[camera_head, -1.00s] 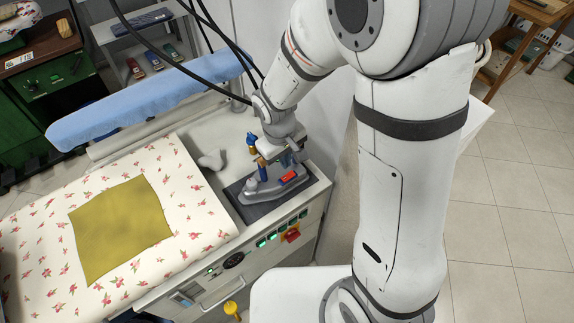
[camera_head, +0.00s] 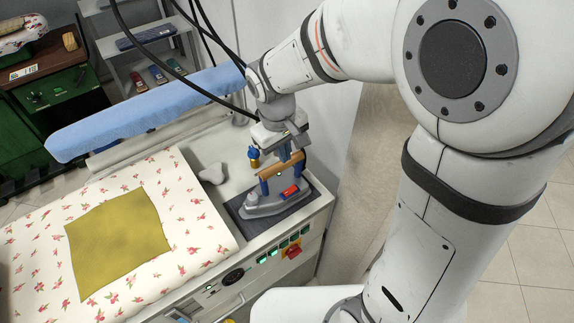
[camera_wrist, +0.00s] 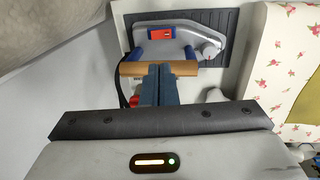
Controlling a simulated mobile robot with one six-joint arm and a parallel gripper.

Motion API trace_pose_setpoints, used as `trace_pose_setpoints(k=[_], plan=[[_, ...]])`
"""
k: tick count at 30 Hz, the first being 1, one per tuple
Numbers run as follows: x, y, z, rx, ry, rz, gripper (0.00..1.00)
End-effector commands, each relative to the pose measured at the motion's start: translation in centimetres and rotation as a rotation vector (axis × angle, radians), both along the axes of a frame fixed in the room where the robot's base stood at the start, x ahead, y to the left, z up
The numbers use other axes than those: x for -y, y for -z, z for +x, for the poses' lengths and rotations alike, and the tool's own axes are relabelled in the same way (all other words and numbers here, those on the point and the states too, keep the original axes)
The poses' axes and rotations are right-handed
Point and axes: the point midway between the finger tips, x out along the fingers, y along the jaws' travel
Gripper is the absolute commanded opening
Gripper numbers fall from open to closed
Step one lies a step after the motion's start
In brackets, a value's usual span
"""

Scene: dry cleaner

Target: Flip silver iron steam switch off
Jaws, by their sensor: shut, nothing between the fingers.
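The silver iron (camera_head: 262,206) rests on a dark ribbed pad (camera_head: 238,214) at the press table's right end. It has a brown handle (camera_head: 280,165) on blue posts and a red switch (camera_head: 290,191) on its top. In the wrist view the iron (camera_wrist: 178,48) lies ahead, with its red switch (camera_wrist: 161,34) beyond the handle (camera_wrist: 180,69). My gripper (camera_wrist: 158,72) is shut and empty, its fingertips overlapping the handle in that view. I cannot tell whether they touch it. In the head view my gripper is above the iron, its fingertips partly hidden. The switch's exact position is too small to read.
A padded table with floral cover (camera_head: 195,232) and olive cloth (camera_head: 118,240) lies left. A blue sleeve board (camera_head: 145,115) runs behind it. A small grey piece (camera_head: 212,174) sits beside the iron. Lit green buttons and a red knob (camera_head: 292,251) line the front panel.

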Motion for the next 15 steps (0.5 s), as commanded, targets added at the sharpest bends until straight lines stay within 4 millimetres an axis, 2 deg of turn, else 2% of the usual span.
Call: trace_pose_setpoints(k=[1,15], plan=[[0.16,0.63,0.30,0.003,0.003,0.001,0.00],[0.60,-0.18,0.69,-0.006,0.002,-0.003,0.00]])
